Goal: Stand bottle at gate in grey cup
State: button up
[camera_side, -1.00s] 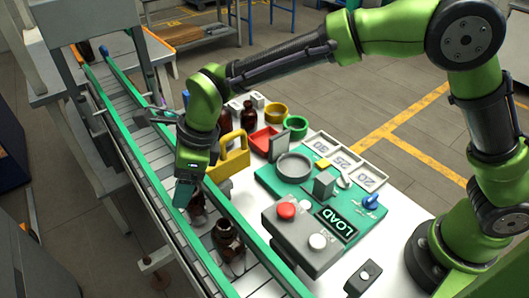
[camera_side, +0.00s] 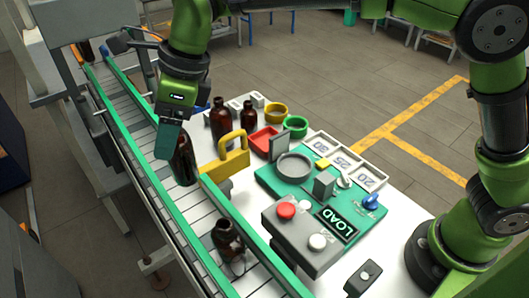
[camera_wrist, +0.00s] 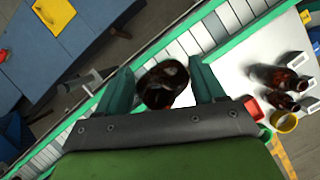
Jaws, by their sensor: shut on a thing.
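My gripper (camera_side: 170,138) is shut on a dark amber bottle (camera_side: 183,164), which hangs roughly upright over the conveyor. The wrist view shows this held bottle (camera_wrist: 163,84) between the two fingers (camera_wrist: 162,92), seen from its mouth end. The grey cup (camera_side: 294,168) is a round, open, shallow holder on the green board, to the right of my gripper; nothing shows in it. Another amber bottle (camera_side: 228,240) stands on the conveyor nearer the side camera.
A yellow handle-shaped block (camera_side: 232,158) stands beside the conveyor's green rail (camera_side: 235,218). More amber bottles (camera_side: 220,118) stand behind it, near red, yellow and green containers. The green board (camera_side: 265,180) carries small blocks, and a grey button box (camera_side: 300,235) stands in front.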

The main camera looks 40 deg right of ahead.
notch_tip(320, 180, up, 3)
jog(key=shift+r, duration=0.1)
jog(key=s+d+m+t+h, duration=0.2)
jog(key=d+m, duration=0.6)
jog(key=d, duration=1.8)
notch_tip(320, 180, down, 17)
jog(key=shift+w+d+r+m, duration=0.2)
jog(key=shift+d+m, duration=0.1)
jog(key=shift+d, duration=0.1)
jog(key=shift+f, duration=0.1)
jog(key=shift+f, duration=0.15)
jog(key=o, duration=1.4)
jog(key=shift+o, duration=0.2)
